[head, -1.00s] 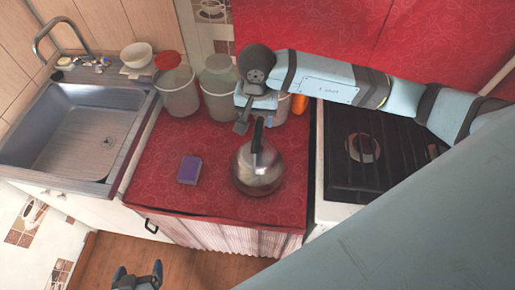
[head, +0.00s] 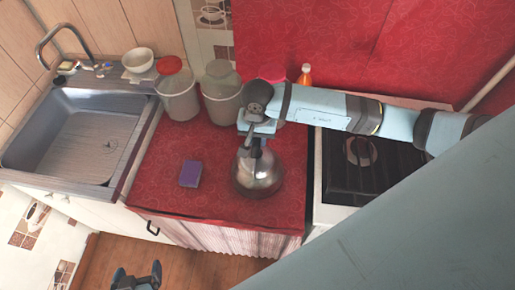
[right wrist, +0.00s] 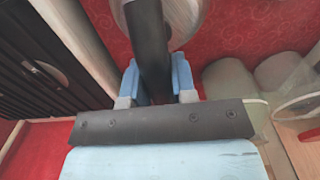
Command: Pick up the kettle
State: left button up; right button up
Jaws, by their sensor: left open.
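The kettle (head: 258,178), a shiny rounded metal body with a dark upright handle, stands on the red counter (head: 205,208). My right gripper (head: 250,147) is at its handle, reaching in from above and behind. In the right wrist view the black handle (right wrist: 150,45) passes between the blue fingers (right wrist: 158,85) of that gripper, and part of the metal body shows at the top. Whether the fingers press on the handle is not clear. My left gripper (head: 137,277) is open and empty, low over the floor at the bottom edge.
A purple box (head: 191,173) lies left of the kettle. Canisters (head: 178,98) stand behind, along with an orange-topped bottle (head: 305,75). The sink (head: 80,137) is at left, the dark stove (head: 360,165) at right. The counter's front left is clear.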

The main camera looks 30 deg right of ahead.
grip_shut()
jog(key=shift+w+r, duration=0.1)
dwell(1.0)
